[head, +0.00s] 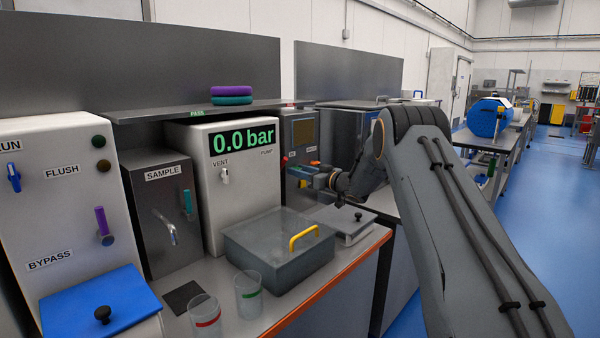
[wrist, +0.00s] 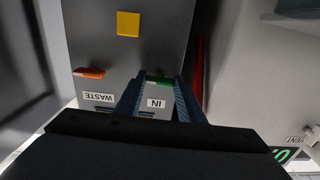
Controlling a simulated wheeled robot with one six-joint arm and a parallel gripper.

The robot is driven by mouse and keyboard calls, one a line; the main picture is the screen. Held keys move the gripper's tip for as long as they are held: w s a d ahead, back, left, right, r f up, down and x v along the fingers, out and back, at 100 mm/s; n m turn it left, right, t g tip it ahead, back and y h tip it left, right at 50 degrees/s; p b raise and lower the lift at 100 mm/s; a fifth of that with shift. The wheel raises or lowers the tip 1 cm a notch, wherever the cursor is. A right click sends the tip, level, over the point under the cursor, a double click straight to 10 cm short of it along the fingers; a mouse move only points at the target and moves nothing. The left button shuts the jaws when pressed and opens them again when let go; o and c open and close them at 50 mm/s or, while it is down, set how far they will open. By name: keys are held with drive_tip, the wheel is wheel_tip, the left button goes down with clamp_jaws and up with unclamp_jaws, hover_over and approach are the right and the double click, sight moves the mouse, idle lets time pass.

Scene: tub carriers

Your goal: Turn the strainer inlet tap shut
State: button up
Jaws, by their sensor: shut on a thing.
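The strainer inlet tap has a green handle (wrist: 160,79) beside a label reading IN, on a grey front panel (wrist: 150,52) in the wrist view. The handle lies crosswise in that view. My gripper (wrist: 160,80) is shut on it, one blue-grey finger at each end. The tap's body is largely hidden by my fingers. A second tap with an orange-red handle (wrist: 89,72) sits beside it at the WASTE label, also crosswise and clear of my fingers. In the head view my gripper (head: 309,172) is small at the dark unit right of the pump, and the handle is hard to make out.
The white pump box (head: 205,195) with a 0.0 bar display and a vent tap stands left of the gripper. A grey lidded tub (head: 280,255) with a yellow handle and two clear cups stand on the bench in front. A purple and a teal ring lie on the shelf.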

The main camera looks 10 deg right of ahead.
drive_tip(key=o, duration=1)
drive_tip(key=shift+o, duration=0.2)
drive_tip(key=shift+s, duration=0.1)
drive_tip(key=v, duration=0.7)
drive_tip(key=shift+s+d+b, duration=0.25)
drive_tip(key=shift+b, duration=0.2)
